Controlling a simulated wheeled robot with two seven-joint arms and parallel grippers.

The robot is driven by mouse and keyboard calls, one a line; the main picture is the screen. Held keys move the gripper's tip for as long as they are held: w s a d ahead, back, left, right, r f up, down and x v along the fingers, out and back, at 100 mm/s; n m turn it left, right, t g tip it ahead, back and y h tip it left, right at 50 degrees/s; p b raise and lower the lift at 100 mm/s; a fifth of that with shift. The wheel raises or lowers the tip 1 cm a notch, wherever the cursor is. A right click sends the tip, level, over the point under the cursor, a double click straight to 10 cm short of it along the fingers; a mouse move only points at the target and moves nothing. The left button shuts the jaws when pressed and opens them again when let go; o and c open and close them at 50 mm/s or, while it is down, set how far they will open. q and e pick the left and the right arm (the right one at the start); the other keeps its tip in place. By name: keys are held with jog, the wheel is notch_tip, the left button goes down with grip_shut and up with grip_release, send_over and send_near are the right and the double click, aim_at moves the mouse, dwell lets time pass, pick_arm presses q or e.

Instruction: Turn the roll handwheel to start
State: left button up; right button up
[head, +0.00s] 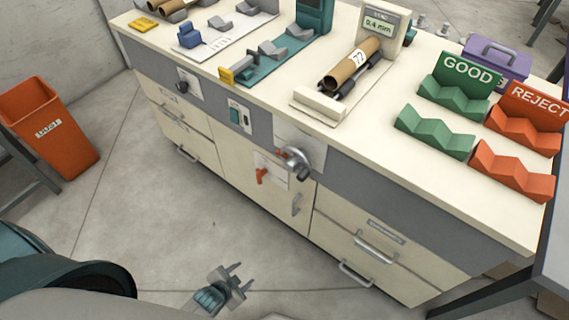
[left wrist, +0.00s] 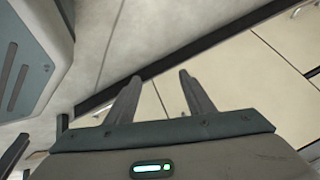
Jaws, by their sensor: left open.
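A silver handwheel (head: 296,160) stands out from a light plate on the front face of the bench, in the middle of the head view. My left gripper (head: 240,276) is open and empty, low over the floor in front of the bench and well apart from the wheel. In the left wrist view its two fingers (left wrist: 160,78) are spread with nothing between them, with the lower bench front beyond. The wheel cannot be made out there. My right gripper does not show.
The bench top (head: 245,105) carries a cardboard roll (head: 352,64) on a cradle, green GOOD (head: 435,132) and orange REJECT (head: 512,170) racks, and a purple box (head: 495,60). Drawer handles (head: 375,252) stick out of the front. An orange bin (head: 55,125) stands left. Floor before the bench is clear.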

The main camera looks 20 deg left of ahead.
aim_at(287, 167)
pick_arm(q)
jog(key=w+a+r+m+t+h+p, duration=0.15)
jog(key=w+r+m, duration=0.35)
jog(key=r, duration=0.5)
jog(key=w+a+r+m+t+h+p, duration=0.1)
jog(key=w+a+r+m+t+p, duration=0.15)
jog(key=r+m, duration=0.55)
jog(key=w+a+r+m+t+h+p, duration=0.1)
jog(key=w+r+m+p, duration=0.15)
jog(key=r+m, duration=0.6)
jog(key=d+r+m+h+p, duration=0.2)
jog(key=r+m, duration=0.4)
jog(key=r, duration=0.7)
jog(key=shift+w+d+h, duration=0.2)
jog(key=shift+d+h, duration=0.3)
jog(key=shift+h, duration=0.15)
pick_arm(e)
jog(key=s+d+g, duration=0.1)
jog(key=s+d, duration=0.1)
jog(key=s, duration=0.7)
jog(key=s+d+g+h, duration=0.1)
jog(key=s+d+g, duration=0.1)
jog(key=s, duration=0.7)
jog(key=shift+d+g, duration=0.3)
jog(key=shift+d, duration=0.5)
pick_arm(q)
jog(key=shift+w, duration=0.1)
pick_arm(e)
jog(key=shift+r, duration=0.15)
